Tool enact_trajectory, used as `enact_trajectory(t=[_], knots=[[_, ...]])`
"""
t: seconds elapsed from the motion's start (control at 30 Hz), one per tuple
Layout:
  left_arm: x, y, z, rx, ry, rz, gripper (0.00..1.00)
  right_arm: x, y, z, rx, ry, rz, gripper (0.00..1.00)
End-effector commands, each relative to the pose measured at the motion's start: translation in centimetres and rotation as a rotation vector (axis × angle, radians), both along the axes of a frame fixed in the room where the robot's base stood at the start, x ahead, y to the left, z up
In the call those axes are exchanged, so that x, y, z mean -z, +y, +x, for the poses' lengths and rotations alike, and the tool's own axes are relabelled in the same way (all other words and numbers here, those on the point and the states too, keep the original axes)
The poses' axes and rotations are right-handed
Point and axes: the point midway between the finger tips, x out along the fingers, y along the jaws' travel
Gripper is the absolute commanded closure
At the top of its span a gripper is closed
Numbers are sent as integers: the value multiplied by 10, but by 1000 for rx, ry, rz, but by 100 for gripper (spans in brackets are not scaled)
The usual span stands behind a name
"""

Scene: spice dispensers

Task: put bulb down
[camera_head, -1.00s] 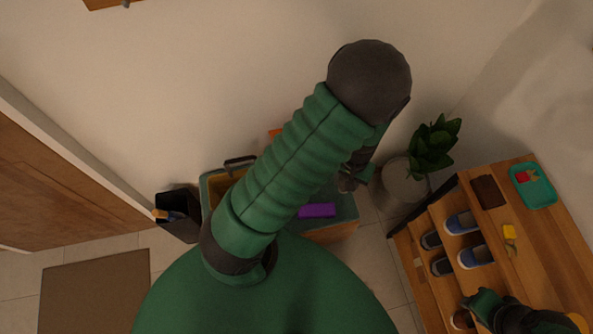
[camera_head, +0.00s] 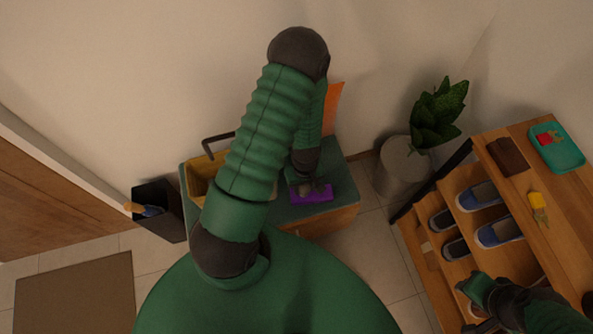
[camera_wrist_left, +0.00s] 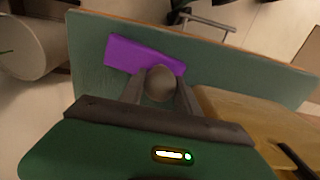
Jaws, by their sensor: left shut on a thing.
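My left gripper (camera_head: 310,188) reaches down over the green-topped cabinet (camera_head: 337,172). In the left wrist view its fingers (camera_wrist_left: 160,90) are shut on a round grey-brown bulb (camera_wrist_left: 161,82). A purple block (camera_head: 321,193) lies on the cabinet top right by the fingers. It also shows in the left wrist view (camera_wrist_left: 130,52), just beyond the bulb. I cannot tell whether the bulb touches the purple block or the cabinet top. My right arm shows at the lower right by the shoe rack; its fingers are not clear.
A yellow container (camera_head: 203,172) stands at the cabinet's left. An orange panel (camera_head: 333,100) rises behind. A potted plant (camera_head: 402,165), a wooden shoe rack (camera_head: 555,205) and a teal tray (camera_head: 566,157) are to the right. A black bin (camera_head: 160,215) is at the left.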

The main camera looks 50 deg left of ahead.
Motion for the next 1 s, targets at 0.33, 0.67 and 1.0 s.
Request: enact_trajectory(t=[0.33,0.67,1.0], knots=[[8,54,38,0,0,1,97,4,0,0,0,0,0,67],[42,62,43,1,2,-1,97,17,0,0,0,0,0,67],[45,62,43,2,0,0,59,17,0,0,0,0,0,67]])
